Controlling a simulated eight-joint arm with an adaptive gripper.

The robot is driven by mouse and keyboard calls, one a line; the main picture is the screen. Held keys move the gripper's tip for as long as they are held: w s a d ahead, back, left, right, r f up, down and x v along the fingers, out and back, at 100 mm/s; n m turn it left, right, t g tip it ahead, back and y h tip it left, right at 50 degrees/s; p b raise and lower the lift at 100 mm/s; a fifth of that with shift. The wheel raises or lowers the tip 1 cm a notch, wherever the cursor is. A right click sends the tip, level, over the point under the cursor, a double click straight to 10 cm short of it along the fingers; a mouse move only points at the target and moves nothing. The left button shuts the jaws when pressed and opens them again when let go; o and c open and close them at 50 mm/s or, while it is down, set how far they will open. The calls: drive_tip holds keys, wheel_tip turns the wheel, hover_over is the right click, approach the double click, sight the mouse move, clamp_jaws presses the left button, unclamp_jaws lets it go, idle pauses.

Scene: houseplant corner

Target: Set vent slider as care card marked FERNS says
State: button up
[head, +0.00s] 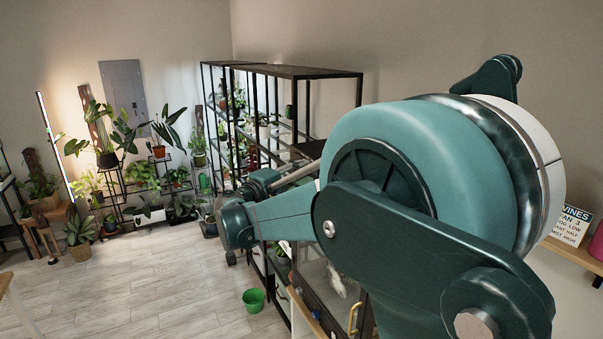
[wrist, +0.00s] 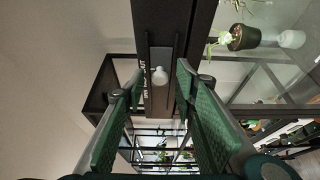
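In the wrist view my gripper (wrist: 160,82) is open, with its two green finger pads apart. A small white round knob (wrist: 160,75) on a dark upright track shows in the gap between the fingertips; it looks like the vent slider. I cannot tell how near the fingers are, and I see no contact. Tiny pale lettering beside the track is too small to read. In the head view a care card (head: 572,225) at the right edge is marked VINES, and its vent line seems to read HALF. No card marked FERNS shows.
My arm hides much of the head view. A black shelf rack (head: 310,72) with plants stands behind it, and a glass-fronted cabinet with a brass handle (head: 353,318) is below. A green pot (head: 253,299) stands on the floor.

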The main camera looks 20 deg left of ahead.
drive_tip(key=shift+c, duration=0.5)
clamp_jaws()
drive_tip(key=shift+w+a+b, duration=0.5)
drive_tip(key=shift+w+a, duration=0.75)
drive_tip(key=shift+o, duration=0.5)
unclamp_jaws()
drive_tip(key=shift+s, duration=0.1)
drive_tip(key=v, duration=1.1)
drive_tip(key=shift+s+a, duration=0.15)
drive_tip(key=shift+s, duration=0.2)
